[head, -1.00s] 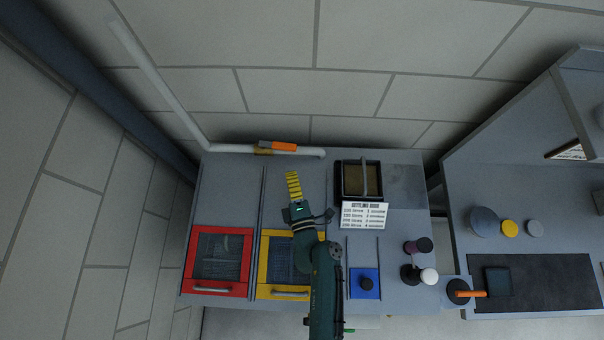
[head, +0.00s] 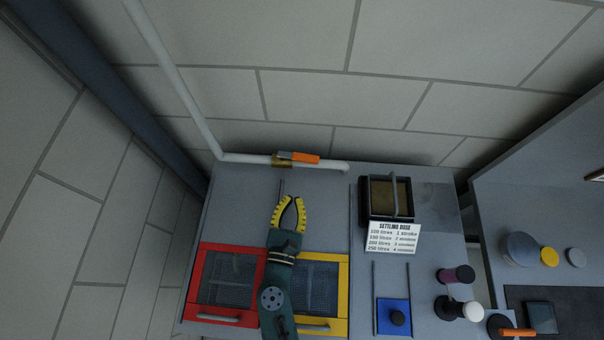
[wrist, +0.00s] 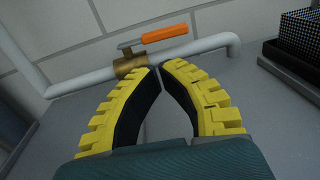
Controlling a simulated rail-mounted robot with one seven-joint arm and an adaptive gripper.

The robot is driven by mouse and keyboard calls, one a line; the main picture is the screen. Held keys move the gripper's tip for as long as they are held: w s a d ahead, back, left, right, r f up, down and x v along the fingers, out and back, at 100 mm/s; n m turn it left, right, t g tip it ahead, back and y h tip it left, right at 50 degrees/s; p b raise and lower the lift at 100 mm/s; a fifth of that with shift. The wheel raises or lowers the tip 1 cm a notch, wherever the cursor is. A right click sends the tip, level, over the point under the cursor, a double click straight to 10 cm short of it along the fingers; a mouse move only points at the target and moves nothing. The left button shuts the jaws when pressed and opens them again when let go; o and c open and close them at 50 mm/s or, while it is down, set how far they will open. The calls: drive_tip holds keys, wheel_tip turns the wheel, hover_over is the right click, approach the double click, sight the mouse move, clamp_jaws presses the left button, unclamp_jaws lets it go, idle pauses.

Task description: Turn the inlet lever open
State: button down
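The inlet lever, an orange handle (head: 305,157) on a grey metal stem, sits on a brass valve (head: 282,162) in the white pipe (head: 245,158) along the back wall. It lies roughly along the pipe, pointing right. In the wrist view the orange handle (wrist: 166,34) shows above the pipe, with the brass valve body (wrist: 129,66) at its left end. My gripper (head: 292,199) has yellow ribbed fingers, parted with a narrow gap at the tips and nothing between them. It is above the bench in front of the valve, apart from the lever. In the wrist view the fingertips (wrist: 160,68) point toward the valve.
A dark tray with a handle (head: 366,205) and a settling dose sign (head: 393,238) stand to the right. Red-framed (head: 201,275) and yellow-framed (head: 342,285) hatches lie in front. The bench between gripper and pipe is mostly clear; the brick wall rises directly behind the pipe.

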sight(302, 162)
drive_tip(key=shift+w+d+r, duration=0.15)
drive_tip(key=shift+w, duration=0.2)
drive_tip(key=w, duration=0.3)
drive_tip(key=w+d, duration=0.1)
drive_tip(key=w, duration=0.2)
drive_tip(key=w+d, duration=0.1)
drive_tip(key=w, duration=0.2)
drive_tip(key=shift+a, duration=0.1)
